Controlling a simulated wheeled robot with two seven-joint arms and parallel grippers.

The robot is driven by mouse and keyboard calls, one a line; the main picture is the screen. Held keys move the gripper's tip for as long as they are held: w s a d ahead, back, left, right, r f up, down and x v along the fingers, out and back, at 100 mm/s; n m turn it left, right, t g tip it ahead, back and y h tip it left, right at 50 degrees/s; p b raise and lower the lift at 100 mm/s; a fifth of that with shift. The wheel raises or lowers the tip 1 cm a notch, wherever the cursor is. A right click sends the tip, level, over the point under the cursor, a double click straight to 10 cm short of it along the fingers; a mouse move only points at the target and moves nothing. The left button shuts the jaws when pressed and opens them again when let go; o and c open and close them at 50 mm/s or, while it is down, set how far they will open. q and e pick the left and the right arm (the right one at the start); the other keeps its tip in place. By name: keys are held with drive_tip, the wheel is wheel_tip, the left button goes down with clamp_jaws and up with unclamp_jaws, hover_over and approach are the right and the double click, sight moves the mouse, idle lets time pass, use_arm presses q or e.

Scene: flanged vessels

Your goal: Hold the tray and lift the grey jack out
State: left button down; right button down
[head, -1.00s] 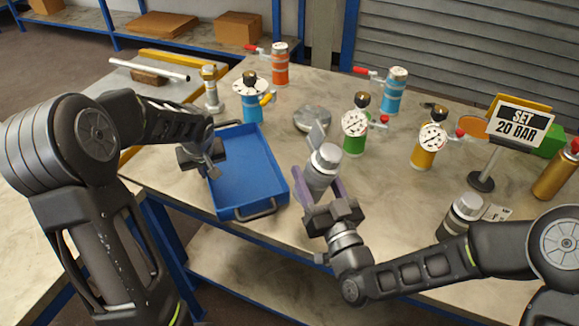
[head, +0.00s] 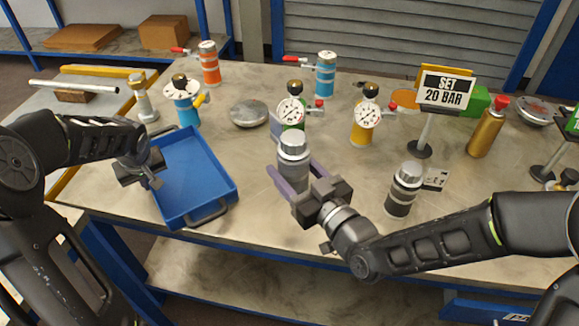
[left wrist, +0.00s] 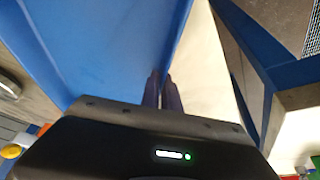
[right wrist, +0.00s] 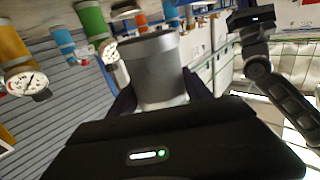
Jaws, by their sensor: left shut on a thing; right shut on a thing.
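The blue tray (head: 195,170) sits on the table at the left and is empty. My left gripper (head: 152,180) is shut on its left wall; the closed fingers (left wrist: 163,92) show at the blue wall in the left wrist view. The grey jack (head: 293,150), a grey cylinder with a silver top, is upright between the fingers of my right gripper (head: 294,176), which is shut on it. It is to the right of the tray, apart from it, and seems to be above the table. In the right wrist view the jack (right wrist: 155,72) fills the space between the fingers.
Behind the jack stand a green gauge vessel (head: 292,112) and a yellow one (head: 363,128). A dark grey vessel (head: 403,190) stands to the right. The "SET 20 BAR" sign (head: 445,91) and a gold bottle (head: 486,130) are further right. A round grey lid (head: 249,113) lies behind the tray.

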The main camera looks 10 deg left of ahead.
drive_tip(key=shift+r, duration=0.15)
use_arm(q)
drive_tip(key=c, duration=1.5)
unclamp_jaws()
drive_tip(key=v, duration=1.2)
drive_tip(key=shift+a, duration=0.1)
